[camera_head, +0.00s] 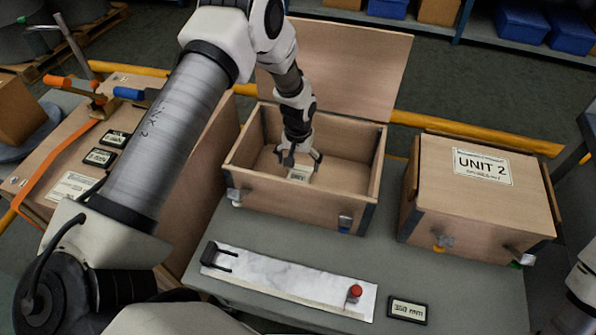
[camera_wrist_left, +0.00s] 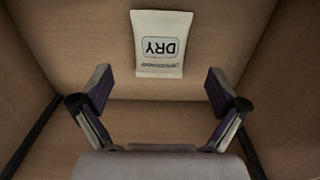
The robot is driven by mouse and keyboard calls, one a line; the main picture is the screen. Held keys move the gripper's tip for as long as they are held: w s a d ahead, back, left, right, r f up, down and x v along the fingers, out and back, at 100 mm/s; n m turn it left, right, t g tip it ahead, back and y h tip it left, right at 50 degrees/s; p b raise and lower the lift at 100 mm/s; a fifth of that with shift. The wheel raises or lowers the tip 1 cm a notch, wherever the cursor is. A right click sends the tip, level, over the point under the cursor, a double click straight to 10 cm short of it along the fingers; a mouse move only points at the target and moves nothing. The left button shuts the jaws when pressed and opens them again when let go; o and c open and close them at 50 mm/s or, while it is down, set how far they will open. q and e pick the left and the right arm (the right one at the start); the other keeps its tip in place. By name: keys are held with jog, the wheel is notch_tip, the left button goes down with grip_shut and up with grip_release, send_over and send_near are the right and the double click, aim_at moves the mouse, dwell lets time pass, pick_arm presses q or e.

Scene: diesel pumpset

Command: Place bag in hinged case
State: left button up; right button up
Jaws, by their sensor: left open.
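The hinged case (camera_head: 290,209) is a wooden box standing on the grey bench with its lid (camera_head: 345,70) raised at the back. A small pale bag (camera_head: 299,175) lies inside on the case floor. In the left wrist view the bag (camera_wrist_left: 161,45) shows the word DRY upside down. My left gripper (camera_head: 300,158) reaches down into the case, just above the bag. In the left wrist view its fingers (camera_wrist_left: 160,90) are spread and empty, with the bag ahead of them and apart. My right gripper is not in view; only part of an arm shows at the right edge.
A closed wooden case marked UNIT 2 (camera_head: 485,190) stands to the right. A white board with a red knob (camera_head: 290,282) and a 350 mm label block (camera_head: 407,309) lie in front. Bare bench (camera_head: 440,275) shows at the front right.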

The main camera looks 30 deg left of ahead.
aim_at(298, 177)
pick_arm(q)
notch_tip(298, 177, up, 6)
jog(key=shift+r, duration=0.25)
dwell(0.9)
